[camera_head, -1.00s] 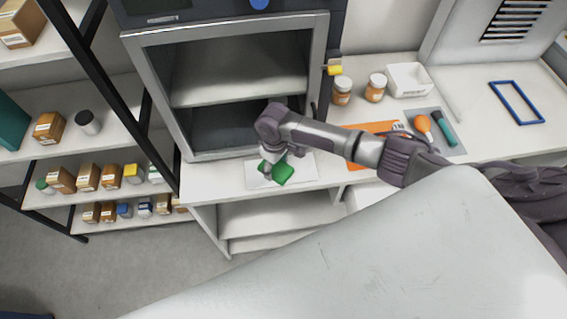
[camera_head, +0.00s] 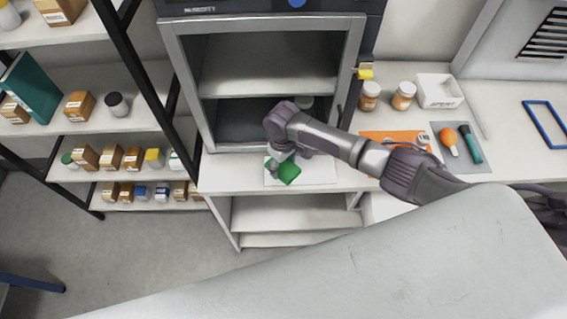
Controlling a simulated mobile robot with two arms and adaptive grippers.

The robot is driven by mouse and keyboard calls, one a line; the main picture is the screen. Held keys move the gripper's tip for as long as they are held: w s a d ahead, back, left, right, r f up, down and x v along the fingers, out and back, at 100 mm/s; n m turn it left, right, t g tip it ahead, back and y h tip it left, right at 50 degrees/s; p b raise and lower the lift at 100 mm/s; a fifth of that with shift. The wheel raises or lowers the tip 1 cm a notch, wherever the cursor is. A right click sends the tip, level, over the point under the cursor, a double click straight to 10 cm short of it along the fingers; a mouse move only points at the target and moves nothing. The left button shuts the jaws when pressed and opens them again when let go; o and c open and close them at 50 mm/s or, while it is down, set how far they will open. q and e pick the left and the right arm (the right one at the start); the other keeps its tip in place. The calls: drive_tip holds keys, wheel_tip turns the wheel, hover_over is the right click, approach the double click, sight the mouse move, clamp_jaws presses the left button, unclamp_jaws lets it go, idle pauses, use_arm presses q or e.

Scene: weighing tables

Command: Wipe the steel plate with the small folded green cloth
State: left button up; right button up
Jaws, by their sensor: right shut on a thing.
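The steel plate (camera_head: 322,173) is a pale flat rectangle on the counter in front of the open cabinet. The small green cloth (camera_head: 289,173) is on the left part of the plate. My right gripper (camera_head: 277,166) comes in from the right, points down and is shut on the cloth. The fingers partly hide the cloth, and its contact with the plate is hard to make out. The right half of the plate is bare. My left gripper is not in view.
The open cabinet (camera_head: 183,80) stands right behind the plate. To the right are an orange mat (camera_head: 372,140), two jars (camera_head: 369,97), a white tray (camera_head: 456,103) and a grey mat (camera_head: 465,164) with tools. A shelf rack (camera_head: 120,22) with boxes is at the left.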

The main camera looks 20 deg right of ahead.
wheel_tip(320, 180, up, 2)
drive_tip(key=shift+r+p, duration=0.1)
drive_tip(key=shift+p, duration=0.8)
drive_tip(key=shift+r, duration=1.8)
drive_tip(key=shift+r, duration=0.1)
drive_tip(key=shift+r, duration=1.45)
